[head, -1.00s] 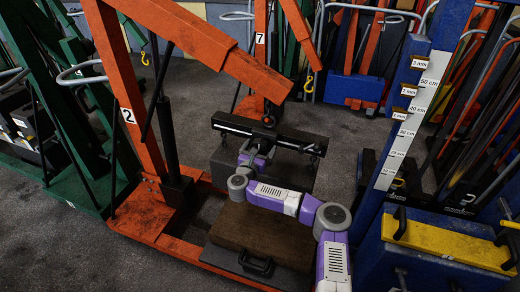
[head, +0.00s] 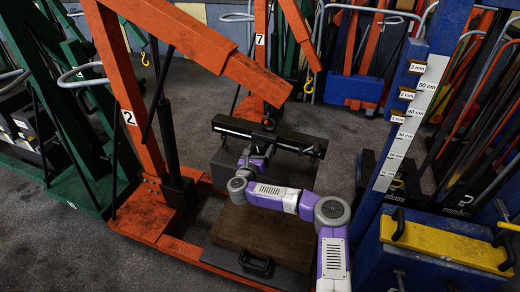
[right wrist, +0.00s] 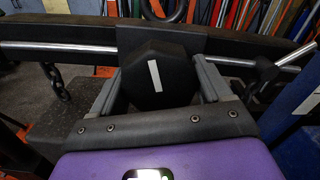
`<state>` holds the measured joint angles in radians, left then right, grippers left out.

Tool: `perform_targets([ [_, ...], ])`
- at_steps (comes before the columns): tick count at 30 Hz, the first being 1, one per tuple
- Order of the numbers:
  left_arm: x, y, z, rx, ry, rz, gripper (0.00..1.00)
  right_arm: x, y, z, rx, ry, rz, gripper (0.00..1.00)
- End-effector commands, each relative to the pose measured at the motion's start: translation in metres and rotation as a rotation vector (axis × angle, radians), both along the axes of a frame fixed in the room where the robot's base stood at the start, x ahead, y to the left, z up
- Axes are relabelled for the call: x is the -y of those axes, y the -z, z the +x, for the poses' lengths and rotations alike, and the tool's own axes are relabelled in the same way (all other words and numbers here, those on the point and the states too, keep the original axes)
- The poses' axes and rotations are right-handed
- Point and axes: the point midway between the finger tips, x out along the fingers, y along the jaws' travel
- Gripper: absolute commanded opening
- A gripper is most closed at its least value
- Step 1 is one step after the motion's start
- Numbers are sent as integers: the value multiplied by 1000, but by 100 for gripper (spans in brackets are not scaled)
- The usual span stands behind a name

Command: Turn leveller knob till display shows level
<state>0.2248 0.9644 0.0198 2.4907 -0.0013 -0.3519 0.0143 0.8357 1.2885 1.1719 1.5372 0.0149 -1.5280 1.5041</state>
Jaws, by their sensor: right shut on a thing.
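The leveller is a black bar (head: 232,127) hanging below the orange crane's boom (head: 258,78); in the right wrist view, the bar (right wrist: 60,30) runs across with a metal rod along it. The leveller knob (right wrist: 160,82) is a dark faceted disc with a white stripe, tilted slightly off vertical. My right gripper (right wrist: 160,70) is shut on the knob, a finger on each side. In the head view, my right gripper (head: 254,148) is at the bar's middle and hides the knob. No display can be made out. My left gripper is not in view.
A brown-topped block (head: 262,235) with a handle lies below my right arm. A blue post with a white scale (head: 415,105) and a yellow-topped blue block (head: 445,240) stand to the right. Green frames (head: 80,185) fill the left. Chains hang from the bar's ends.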

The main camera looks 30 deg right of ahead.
Motion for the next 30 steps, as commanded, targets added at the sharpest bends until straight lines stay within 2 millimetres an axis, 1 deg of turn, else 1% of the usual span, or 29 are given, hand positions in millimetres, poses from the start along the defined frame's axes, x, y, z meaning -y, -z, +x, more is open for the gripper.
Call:
perform_targets([
  [1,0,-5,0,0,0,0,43,0,-2,0,-36,0,-31,47],
  [12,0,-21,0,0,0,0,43,0,-2,-1,-303,0,-259,47],
  [30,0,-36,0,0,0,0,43,0,-3,-2,-737,0,-630,47],
])
